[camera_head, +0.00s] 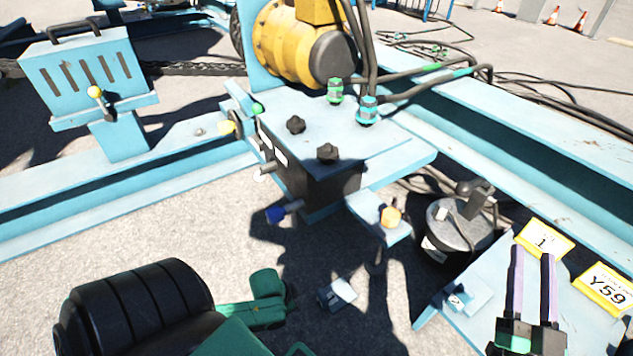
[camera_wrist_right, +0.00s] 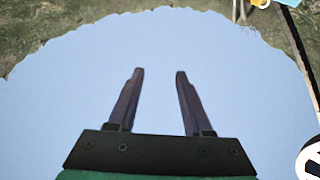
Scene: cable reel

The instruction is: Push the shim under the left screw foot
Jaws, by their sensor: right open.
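A small pale grey block with a darker end (camera_head: 338,293), which looks like the shim, lies on the concrete in the head view. I cannot tell whether block and foot touch; a gap seems to show. My right gripper (camera_head: 532,258) is open and empty, well right of both, over a light-blue plate. Its two fingers (camera_wrist_right: 153,80) also show apart in the right wrist view.
A light-blue machine table (camera_head: 400,140) with black knobs stands behind the bracket. A round grey canister (camera_head: 455,225) stands between bracket and right gripper. Yellow tags (camera_head: 543,240) lie near the right fingers. Long blue beams (camera_head: 530,120) and cables bound the back.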

